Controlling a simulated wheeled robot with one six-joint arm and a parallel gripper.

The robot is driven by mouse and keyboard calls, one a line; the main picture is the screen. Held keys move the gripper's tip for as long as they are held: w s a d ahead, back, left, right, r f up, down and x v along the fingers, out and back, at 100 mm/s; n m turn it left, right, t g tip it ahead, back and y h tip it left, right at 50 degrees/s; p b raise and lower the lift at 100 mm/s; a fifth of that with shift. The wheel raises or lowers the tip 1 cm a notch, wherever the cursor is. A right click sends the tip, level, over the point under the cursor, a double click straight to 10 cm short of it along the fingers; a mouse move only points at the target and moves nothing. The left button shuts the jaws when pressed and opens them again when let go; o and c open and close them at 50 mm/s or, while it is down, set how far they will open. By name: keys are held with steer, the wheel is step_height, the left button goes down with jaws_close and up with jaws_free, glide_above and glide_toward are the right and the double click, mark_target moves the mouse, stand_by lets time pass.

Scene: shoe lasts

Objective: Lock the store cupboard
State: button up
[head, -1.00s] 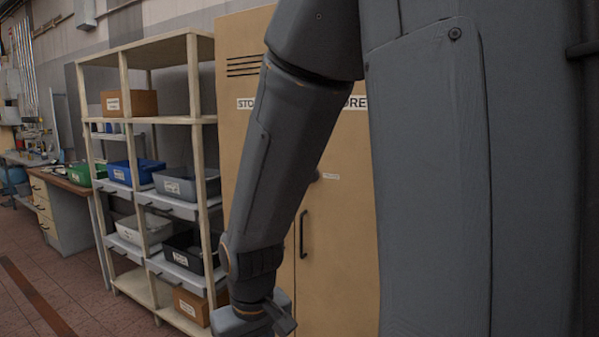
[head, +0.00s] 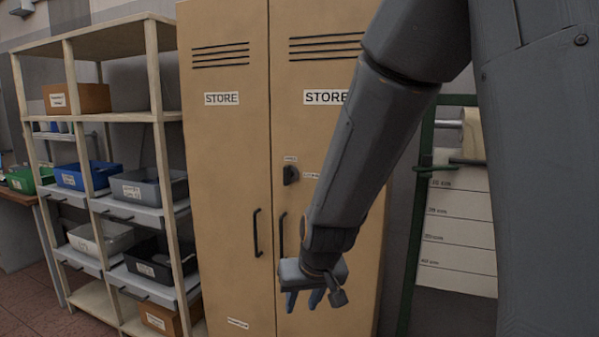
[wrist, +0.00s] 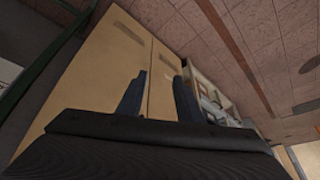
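The tan store cupboard (head: 225,150) stands upright with two doors, each labelled STORE, and both look shut. A dark lock knob (head: 290,175) sits on the right door, with small labels above and beside it that I cannot read. Below it is a dark bar handle (head: 281,238); the left door has a matching one (head: 257,233). My gripper (head: 303,300) hangs in front of the right door, below the lock, fingers downward. In the wrist view the two fingers (wrist: 158,98) are spread apart with nothing between them, and the cupboard (wrist: 112,62) shows behind them.
A pale shelf unit (head: 160,140) stands close on the cupboard's left, with a blue bin (head: 85,176), grey bin (head: 147,188) and black bin (head: 155,258). On the right is a green frame (head: 410,255) with a white marked sheet (head: 456,225). My arm hides part of the right door.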

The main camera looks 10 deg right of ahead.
steer(key=w+a+r+m+t+h+p, duration=0.1)
steer(key=w+a+r+t, duration=0.3)
steer(key=w, duration=0.6)
steer(key=w+r+m+t+h, duration=0.1)
steer(key=w+r+t, duration=0.2)
steer(key=w+r, duration=0.5)
steer(key=m+t+h+p, duration=0.25)
steer(key=m+h, duration=0.25)
steer(key=h, duration=0.4)
glide_toward(285, 172)
steer(key=x, duration=0.2)
steer(key=p+x, duration=0.2)
steer(key=x, duration=0.5)
steer(key=shift+c, duration=0.2)
jaws_close()
